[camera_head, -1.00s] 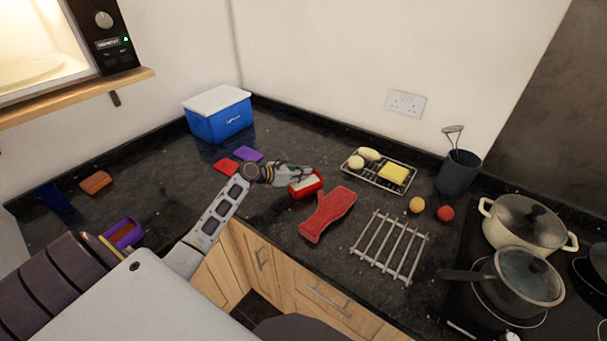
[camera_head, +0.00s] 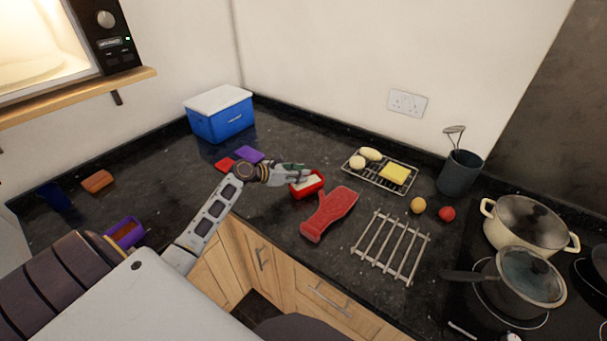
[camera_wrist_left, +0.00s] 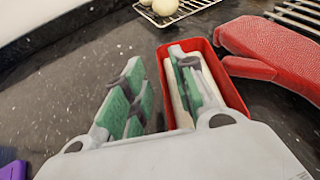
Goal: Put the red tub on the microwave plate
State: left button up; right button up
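The red tub (camera_head: 309,189), with pale content in it, stands on the dark counter beside the red oven mitt; it also shows in the left wrist view (camera_wrist_left: 228,80). My left gripper (camera_head: 300,172) is at the tub's left side. In the left wrist view my left gripper (camera_wrist_left: 162,82) has its fingers apart. One finger reaches over the inside of the tub and the other is outside its left wall, with a gap to that wall. The microwave plate (camera_head: 38,70) lies inside the lit, open microwave at the upper left. My right gripper is not in view.
A red oven mitt (camera_head: 329,213) lies right of the tub, beside a metal rack (camera_head: 391,247). A wire rack (camera_head: 378,186) with food is behind. Pots stand at the right.

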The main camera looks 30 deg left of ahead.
pick_arm(q)
jog(key=v, duration=0.9)
jog(key=shift+s+r, duration=0.15)
jog(key=shift+s, duration=0.15)
jog(key=shift+a, duration=0.1)
